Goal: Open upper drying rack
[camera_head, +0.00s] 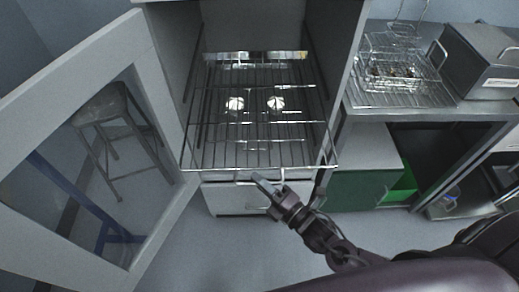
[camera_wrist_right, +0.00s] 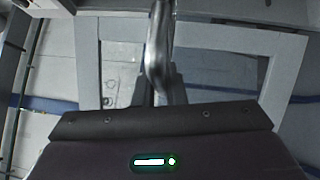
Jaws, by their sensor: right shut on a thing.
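The upper drying rack (camera_head: 226,150) is a wire shelf inside an open cabinet. It reaches out past the cabinet's front opening. My right gripper (camera_head: 262,182) is at the rack's front edge, near its middle. It is shut on the rack's front rail, which shows as a shiny metal bar (camera_wrist_right: 158,50) in the right wrist view. Two small bright round shapes (camera_head: 235,104) show through the wires; I cannot tell whether they lie on this rack or below it. My left gripper is not in view.
The cabinet's glazed door (camera_head: 160,100) stands wide open at the left. A white drawer front (camera_head: 232,198) is below the rack. At the right, a counter carries a wire basket (camera_head: 395,65) and a grey box (camera_head: 480,60). Floor in front is clear.

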